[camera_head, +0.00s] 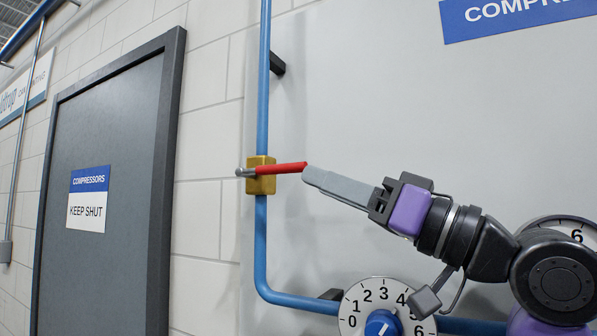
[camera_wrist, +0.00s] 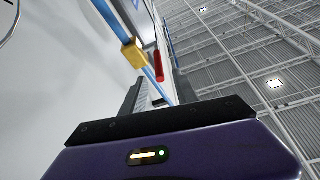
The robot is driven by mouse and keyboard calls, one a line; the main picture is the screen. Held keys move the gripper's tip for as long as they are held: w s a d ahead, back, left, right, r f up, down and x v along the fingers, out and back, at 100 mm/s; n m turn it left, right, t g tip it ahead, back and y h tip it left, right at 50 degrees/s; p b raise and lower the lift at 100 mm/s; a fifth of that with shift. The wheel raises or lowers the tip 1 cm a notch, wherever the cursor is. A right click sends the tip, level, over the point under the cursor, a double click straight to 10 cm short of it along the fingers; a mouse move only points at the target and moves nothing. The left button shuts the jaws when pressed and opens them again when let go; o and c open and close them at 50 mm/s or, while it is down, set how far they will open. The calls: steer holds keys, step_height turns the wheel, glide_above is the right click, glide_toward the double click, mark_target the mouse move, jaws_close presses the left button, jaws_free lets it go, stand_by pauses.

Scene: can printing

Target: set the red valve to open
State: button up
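The red valve handle (camera_head: 282,168) sticks out to the right from a brass valve body (camera_head: 261,185) on a vertical blue pipe. It lies nearly level, across the pipe. My gripper (camera_head: 306,176) comes from the right, its fingertips close to the free end of the handle; contact cannot be made out. In the wrist view the red handle (camera_wrist: 158,68) appears ahead, in line with the gap between my fingers (camera_wrist: 158,92), with the brass body (camera_wrist: 134,53) beyond to the left. The fingers look apart, with nothing held between them.
The blue pipe (camera_head: 262,240) bends right below the valve, behind a numbered dial with a blue knob (camera_head: 383,325). Another dial (camera_head: 572,230) is partly hidden by my arm. A grey door (camera_head: 115,145) marked "KEEP SHUT" stands left.

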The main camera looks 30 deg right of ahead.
mark_target(287, 168)
steer(key=p+x, duration=0.2)
steer(key=x, duration=0.6)
steer(key=shift+d+p, duration=0.1)
steer(key=shift+p, duration=0.2)
steer(key=shift+c, duration=0.5)
jaws_close()
stand_by(0.7)
